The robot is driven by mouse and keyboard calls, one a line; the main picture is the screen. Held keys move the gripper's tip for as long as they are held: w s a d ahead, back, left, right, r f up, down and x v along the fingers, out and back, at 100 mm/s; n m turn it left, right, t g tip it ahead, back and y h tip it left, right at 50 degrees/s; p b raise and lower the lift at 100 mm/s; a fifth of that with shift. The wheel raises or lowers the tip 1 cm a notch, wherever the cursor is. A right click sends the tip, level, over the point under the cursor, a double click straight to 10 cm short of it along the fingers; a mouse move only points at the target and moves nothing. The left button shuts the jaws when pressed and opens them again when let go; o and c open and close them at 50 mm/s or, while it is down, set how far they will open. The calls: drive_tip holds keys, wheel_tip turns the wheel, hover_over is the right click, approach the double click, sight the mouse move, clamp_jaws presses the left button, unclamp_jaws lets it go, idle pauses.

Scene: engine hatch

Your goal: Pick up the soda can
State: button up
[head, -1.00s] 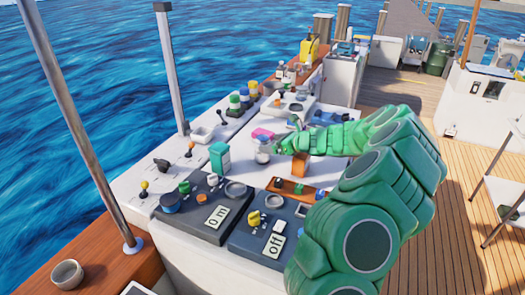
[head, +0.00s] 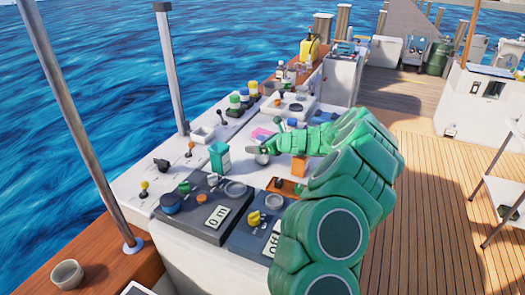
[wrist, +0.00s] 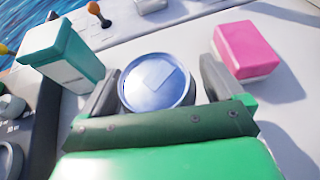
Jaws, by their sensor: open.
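The soda can (wrist: 157,82) stands upright on the white console top, its round silver-blue lid seen from above in the wrist view. In the head view the can (head: 262,159) is mostly hidden behind my gripper (head: 257,150). My gripper (wrist: 160,90) is open, with one dark finger on each side of the can. A narrow gap shows at the left finger and a somewhat wider one at the right. I cannot tell how far down the can the fingers reach.
A teal and white box (wrist: 62,52) stands close to the left finger, and a pink and white block (wrist: 246,50) lies beyond the right one. An orange block (head: 299,166) stands right of the can. Control panels with knobs (head: 205,208) lie in front.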

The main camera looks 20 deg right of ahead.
drive_tip(key=c, duration=1.3)
